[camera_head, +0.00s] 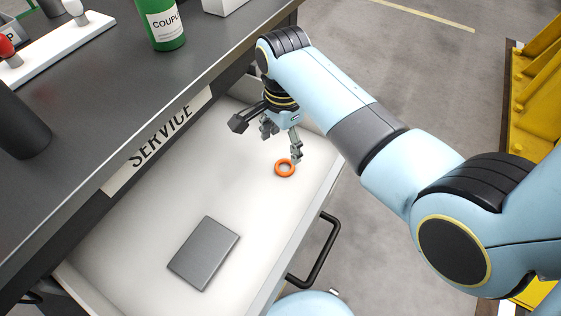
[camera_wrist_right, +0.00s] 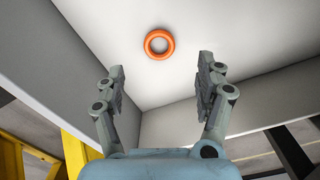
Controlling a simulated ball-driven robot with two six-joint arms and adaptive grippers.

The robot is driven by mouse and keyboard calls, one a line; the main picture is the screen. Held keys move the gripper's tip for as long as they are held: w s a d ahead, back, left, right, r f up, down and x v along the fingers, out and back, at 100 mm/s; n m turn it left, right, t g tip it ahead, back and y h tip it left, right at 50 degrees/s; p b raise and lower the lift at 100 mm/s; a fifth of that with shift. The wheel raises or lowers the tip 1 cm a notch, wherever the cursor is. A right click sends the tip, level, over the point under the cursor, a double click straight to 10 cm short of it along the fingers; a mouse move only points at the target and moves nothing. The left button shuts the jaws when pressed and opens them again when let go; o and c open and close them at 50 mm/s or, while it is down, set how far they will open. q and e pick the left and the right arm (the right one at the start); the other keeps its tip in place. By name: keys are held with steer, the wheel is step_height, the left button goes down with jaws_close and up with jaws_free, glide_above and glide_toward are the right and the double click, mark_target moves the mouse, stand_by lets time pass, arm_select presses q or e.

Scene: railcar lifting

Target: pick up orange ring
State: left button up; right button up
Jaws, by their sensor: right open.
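The orange ring (camera_head: 285,168) lies flat on the white floor of an open drawer (camera_head: 140,230), near the drawer's front right corner. My right gripper (camera_head: 283,146) is above the drawer, just behind and over the ring, with its fingers pointing down. In the right wrist view the ring (camera_wrist_right: 159,44) lies ahead of the fingertips, about midway between them. The right gripper (camera_wrist_right: 160,82) is open and empty there, apart from the ring. My left gripper is not in view.
A grey flat plate (camera_head: 203,252) lies in the drawer. The drawer has a black handle (camera_head: 316,250) and low walls close to my right gripper. A dark bench (camera_head: 90,110) labelled SERVICE carries a green bottle (camera_head: 161,22). A yellow frame (camera_head: 537,100) stands at right.

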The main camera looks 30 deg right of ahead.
mark_target(282, 168)
step_height(282, 168, down, 3)
steer(key=shift+s+r+b, duration=0.15)
steer(key=shift+b, duration=0.15)
steer(key=shift+f, duration=0.3)
step_height(282, 168, down, 5)
steer(key=shift+a+f+b, duration=0.1)
steer(key=shift+a+b, duration=0.05)
steer(key=shift+b, duration=0.8)
steer(key=shift+c, duration=1.5)
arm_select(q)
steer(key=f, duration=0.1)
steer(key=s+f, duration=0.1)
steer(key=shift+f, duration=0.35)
arm_select(e)
steer(key=c, duration=0.6)
